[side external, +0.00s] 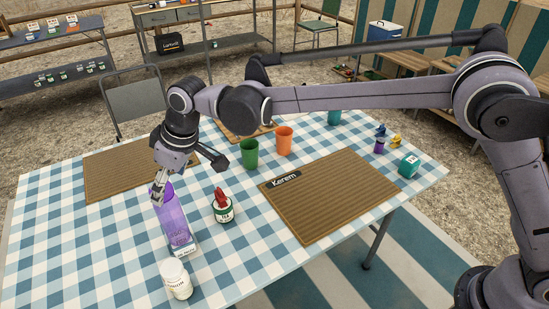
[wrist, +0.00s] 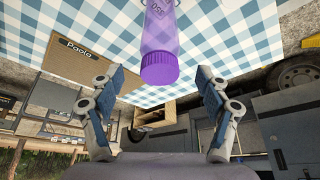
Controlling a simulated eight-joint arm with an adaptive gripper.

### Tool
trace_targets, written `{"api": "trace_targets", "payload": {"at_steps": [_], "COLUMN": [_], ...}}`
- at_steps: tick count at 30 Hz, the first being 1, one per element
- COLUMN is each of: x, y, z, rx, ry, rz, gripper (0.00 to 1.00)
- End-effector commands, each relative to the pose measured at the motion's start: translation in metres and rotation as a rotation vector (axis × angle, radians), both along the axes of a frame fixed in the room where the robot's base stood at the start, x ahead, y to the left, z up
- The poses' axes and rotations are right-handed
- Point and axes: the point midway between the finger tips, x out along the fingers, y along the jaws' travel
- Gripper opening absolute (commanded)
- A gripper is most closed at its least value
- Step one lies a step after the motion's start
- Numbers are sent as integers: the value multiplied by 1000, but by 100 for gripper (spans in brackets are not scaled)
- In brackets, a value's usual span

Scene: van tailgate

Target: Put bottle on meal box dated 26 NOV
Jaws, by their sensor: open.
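A translucent purple bottle (side external: 175,219) stands upright near the front left of the checked tabletop. In the wrist view its purple cap (wrist: 159,67) faces me, between and just beyond the two fingers. My gripper (side external: 160,194) is at the bottle's top, its fingers spread wide (wrist: 156,80) and apart from the cap. A white printed piece (side external: 184,250) shows at the bottle's foot; I cannot tell whether it is a box or a label. A small teal box (side external: 409,166) sits at the table's right. I cannot read a 26 NOV date on anything.
A white jar (side external: 176,279) stands just in front of the bottle. Green (side external: 249,154) and orange (side external: 284,141) cups stand behind. A mat marked Kerem (side external: 330,200) lies bare at right; a Paola mat (wrist: 80,68) shows too.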

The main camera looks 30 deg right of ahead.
Motion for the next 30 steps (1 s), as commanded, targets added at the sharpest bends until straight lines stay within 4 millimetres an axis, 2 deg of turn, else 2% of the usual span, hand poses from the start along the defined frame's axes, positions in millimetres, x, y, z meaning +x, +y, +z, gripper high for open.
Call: {"api": "trace_targets", "payload": {"at_steps": [3, 10, 14, 17, 22, 26, 30], "x": [-6, -11, -10, -12, -26, -45, -73], "y": [-6, -12, -34, -69, -144, -199, -254], "z": [18, 36, 47, 62, 86, 96, 100], "rx": [0, 0, 5, 13, 30, 41, 52], "ry": [0, 0, -7, -18, -45, -66, -91], "rz": [0, -2, -33, -85, -202, -289, -384], "gripper": [76, 76, 76, 76, 76, 76, 76]}}
